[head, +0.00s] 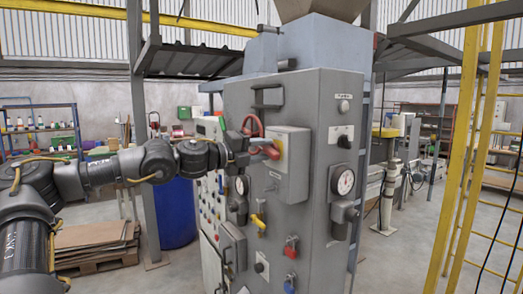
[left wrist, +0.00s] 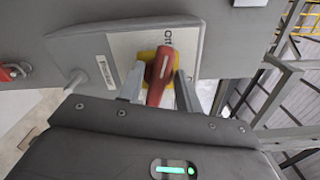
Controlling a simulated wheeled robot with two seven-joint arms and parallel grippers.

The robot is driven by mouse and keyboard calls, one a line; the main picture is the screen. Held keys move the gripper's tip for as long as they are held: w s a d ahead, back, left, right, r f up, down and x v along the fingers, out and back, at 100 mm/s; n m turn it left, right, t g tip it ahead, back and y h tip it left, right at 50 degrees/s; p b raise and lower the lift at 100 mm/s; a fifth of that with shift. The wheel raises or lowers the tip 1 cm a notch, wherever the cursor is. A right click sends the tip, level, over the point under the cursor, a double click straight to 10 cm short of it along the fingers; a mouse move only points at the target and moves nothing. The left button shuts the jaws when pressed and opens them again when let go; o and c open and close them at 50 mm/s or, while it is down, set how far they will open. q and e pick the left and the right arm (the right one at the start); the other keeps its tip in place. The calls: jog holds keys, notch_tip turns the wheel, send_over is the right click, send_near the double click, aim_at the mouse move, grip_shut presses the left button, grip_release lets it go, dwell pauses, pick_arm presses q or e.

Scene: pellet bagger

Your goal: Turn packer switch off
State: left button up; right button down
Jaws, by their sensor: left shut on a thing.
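The packer switch is a red handle (head: 271,151) on a yellow plate, mounted on a grey box (head: 291,178) on the front of the grey machine cabinet. My left gripper (head: 255,154) reaches it from the left. In the left wrist view my left gripper (left wrist: 160,88) has a finger on each side of the red handle (left wrist: 158,78) and is shut on it. The handle is slightly tilted in that picture, with the yellow plate (left wrist: 148,56) behind it. Lettering beside the plate is partly hidden and I cannot read it surely. My right gripper is not in view.
A red handwheel (head: 253,126) is close above my left gripper. Gauges (head: 344,181), a yellow lever (head: 258,221) and red and blue switches (head: 291,246) are around the box. A blue drum (head: 178,213) stands left, and yellow railing (head: 462,160) stands right.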

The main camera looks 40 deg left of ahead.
pick_arm(q)
jog(key=shift+f+n, duration=0.1)
jog(key=shift+n, duration=1.4)
jog(key=shift+p, duration=0.3)
jog(key=o, duration=0.6)
jog(key=b+v, duration=0.8)
jog(key=v, duration=0.2)
jog(key=shift+s+a, duration=0.1)
jog(key=shift+s, duration=0.25)
